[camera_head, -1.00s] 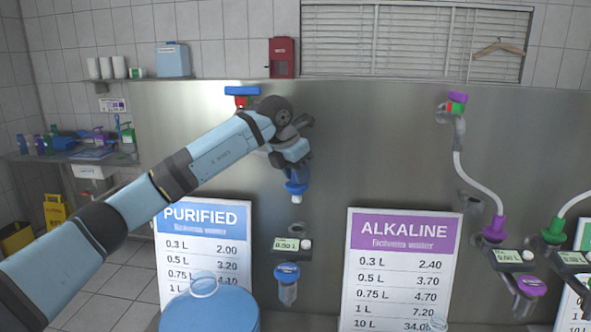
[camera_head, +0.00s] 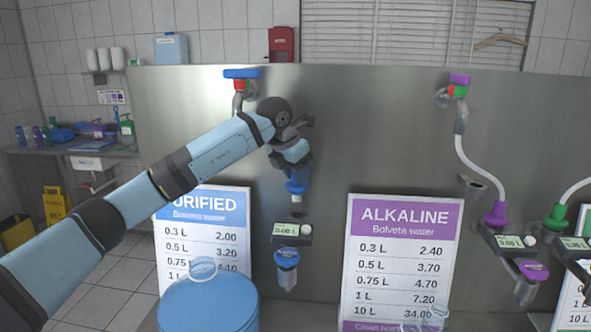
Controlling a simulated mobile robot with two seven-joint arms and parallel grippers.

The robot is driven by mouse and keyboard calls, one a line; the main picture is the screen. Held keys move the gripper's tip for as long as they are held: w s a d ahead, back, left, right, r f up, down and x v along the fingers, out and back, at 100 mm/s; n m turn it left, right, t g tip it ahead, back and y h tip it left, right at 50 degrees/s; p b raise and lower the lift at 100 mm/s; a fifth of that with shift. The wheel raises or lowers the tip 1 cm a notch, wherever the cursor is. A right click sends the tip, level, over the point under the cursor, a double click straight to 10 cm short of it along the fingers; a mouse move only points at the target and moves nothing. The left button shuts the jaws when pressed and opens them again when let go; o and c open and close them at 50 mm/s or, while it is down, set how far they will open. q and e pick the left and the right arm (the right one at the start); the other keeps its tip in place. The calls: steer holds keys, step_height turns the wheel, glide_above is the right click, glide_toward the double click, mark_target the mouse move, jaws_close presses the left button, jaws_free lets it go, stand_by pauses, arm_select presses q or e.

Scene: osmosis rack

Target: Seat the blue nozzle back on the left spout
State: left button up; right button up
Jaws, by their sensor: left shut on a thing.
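The blue nozzle (camera_head: 297,186) is in my left gripper (camera_head: 297,172), which is shut on it. The nozzle hangs upright, pointing down, in front of the steel panel. Just below it is a small dark ring-like fitting (camera_head: 297,214), above a meter box (camera_head: 292,234). I cannot tell whether the nozzle touches it. The left spout is not clearly visible; my left arm covers the part of the panel below the blue-handled valve (camera_head: 241,74). My right gripper is not in view.
A blue-capped holder (camera_head: 287,258) is mounted below the meter. A large blue bottle (camera_head: 209,300) stands at the lower left. The alkaline price board (camera_head: 400,260) and the purple nozzle (camera_head: 496,213) with its white hose are to the right. Panel between the valves is clear.

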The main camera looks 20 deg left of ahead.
arm_select(q)
steer(key=shift+a+f+b, duration=0.1)
steer(key=shift+f+b, duration=0.4)
steer(key=shift+f, duration=1)
